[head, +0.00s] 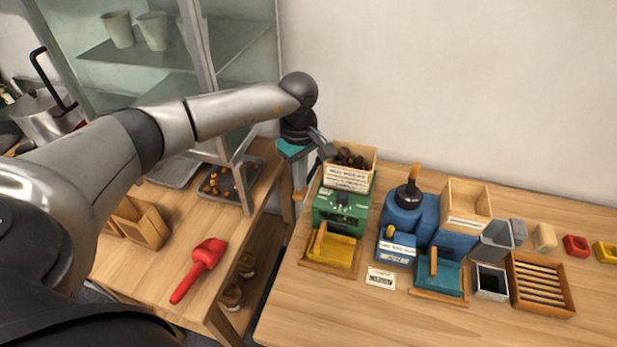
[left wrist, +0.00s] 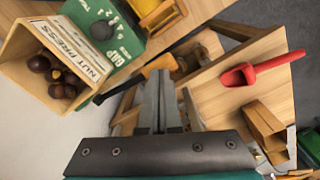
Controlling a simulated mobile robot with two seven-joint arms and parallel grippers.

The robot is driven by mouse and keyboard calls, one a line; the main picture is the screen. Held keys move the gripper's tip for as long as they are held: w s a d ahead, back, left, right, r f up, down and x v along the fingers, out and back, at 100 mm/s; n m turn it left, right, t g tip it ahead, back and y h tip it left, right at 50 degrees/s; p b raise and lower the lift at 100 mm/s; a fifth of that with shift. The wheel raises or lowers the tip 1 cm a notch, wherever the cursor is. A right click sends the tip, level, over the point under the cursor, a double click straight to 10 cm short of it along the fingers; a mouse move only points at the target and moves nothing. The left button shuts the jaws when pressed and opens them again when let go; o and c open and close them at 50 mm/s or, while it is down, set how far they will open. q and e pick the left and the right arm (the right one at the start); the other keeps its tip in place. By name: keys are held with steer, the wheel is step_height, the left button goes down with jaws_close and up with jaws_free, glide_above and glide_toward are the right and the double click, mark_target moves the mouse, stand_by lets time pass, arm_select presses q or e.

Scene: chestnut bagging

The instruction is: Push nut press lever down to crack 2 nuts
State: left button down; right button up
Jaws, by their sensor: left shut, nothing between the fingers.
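The green nut press (head: 341,209) stands at the left end of the right-hand table. It also shows in the left wrist view (left wrist: 118,30). Its wooden hopper (head: 347,176) holds several brown chestnuts (head: 350,157). A yellow tray (head: 335,247) lies at its front. A wooden grip (head: 299,190), which looks like the lever's handle, hangs at the press's left side, partly hidden by my left gripper. A dark rod (left wrist: 118,88) runs beside the press in the left wrist view. My left gripper (left wrist: 158,98) is shut and empty, close beside the press. I cannot tell whether it touches the lever. My right gripper is out of view.
A blue machine (head: 407,215) with an upright wooden-tipped handle and a teal tray (head: 440,275) stands right of the press. A slatted wooden tray (head: 541,285) lies farther right. A red scoop (head: 201,268) lies on the left table. A gap separates the tables.

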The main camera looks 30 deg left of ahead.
mark_target(299, 198)
arm_select(q)
steer(key=shift+f+b, duration=0.5)
steer(key=shift+f, duration=0.3)
steer(key=shift+s+f+b, duration=0.1)
steer(key=shift+f+b, duration=0.95)
steer(key=shift+f, duration=0.15)
steer(key=shift+r, duration=0.1)
steer(key=shift+s+f+b, duration=0.2)
steer(key=shift+f+b, duration=0.55)
steer(key=shift+f, duration=0.4)
